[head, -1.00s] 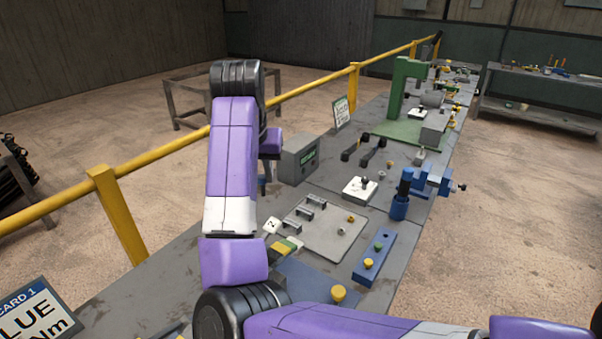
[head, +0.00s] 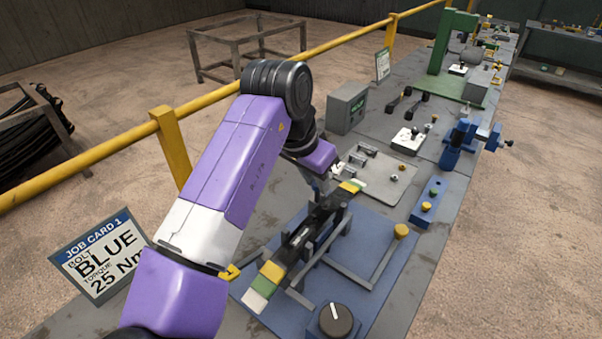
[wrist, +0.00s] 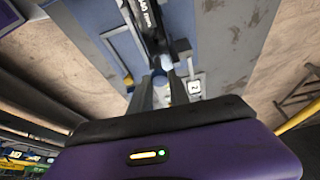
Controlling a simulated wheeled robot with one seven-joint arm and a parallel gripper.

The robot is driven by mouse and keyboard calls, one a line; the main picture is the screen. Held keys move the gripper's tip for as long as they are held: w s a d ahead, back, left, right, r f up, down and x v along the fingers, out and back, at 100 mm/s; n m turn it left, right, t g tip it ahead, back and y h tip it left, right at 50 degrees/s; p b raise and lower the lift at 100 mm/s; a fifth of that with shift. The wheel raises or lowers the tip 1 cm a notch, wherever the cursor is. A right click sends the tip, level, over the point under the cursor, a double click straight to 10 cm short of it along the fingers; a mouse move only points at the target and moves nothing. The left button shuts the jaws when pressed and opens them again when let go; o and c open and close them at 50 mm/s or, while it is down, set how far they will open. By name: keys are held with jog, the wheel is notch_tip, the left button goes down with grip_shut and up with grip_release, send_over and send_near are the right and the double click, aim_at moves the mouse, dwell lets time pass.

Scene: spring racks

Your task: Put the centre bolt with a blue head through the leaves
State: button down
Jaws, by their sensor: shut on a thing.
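The leaves (head: 298,241) form a long dark stack in a clamp fixture, with yellow, green and white marked ends, in the middle of the head view. My gripper (head: 337,176) is over the far end of the stack, pointing down and partly hidden by my wrist. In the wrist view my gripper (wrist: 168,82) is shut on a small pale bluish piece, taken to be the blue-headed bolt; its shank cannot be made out. The leaves (wrist: 143,22) run up from the fingertips there. Whether the bolt touches the leaves cannot be told.
A blue rack (head: 424,214) holds a green-headed and a yellow-headed bolt. A grey plate (head: 385,183) with small clips lies behind the fixture. A dial box (head: 334,322) stands in front. The job card (head: 97,257) reads BLUE, 25 Nm. A yellow rail (head: 80,165) runs along the left.

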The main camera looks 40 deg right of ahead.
jog(key=shift+d, duration=0.15)
dwell(0.3)
jog(key=shift+f+b, duration=1.55)
jog(key=shift+f, duration=1.1)
jog(key=shift+f+b, duration=0.3)
jog(key=shift+f, duration=0.8)
dwell(0.5)
jog(key=c, duration=0.7)
grip_release()
jog(key=shift+o, duration=0.2)
jog(key=shift+r+p, duration=2.95)
jog(key=shift+r, duration=0.55)
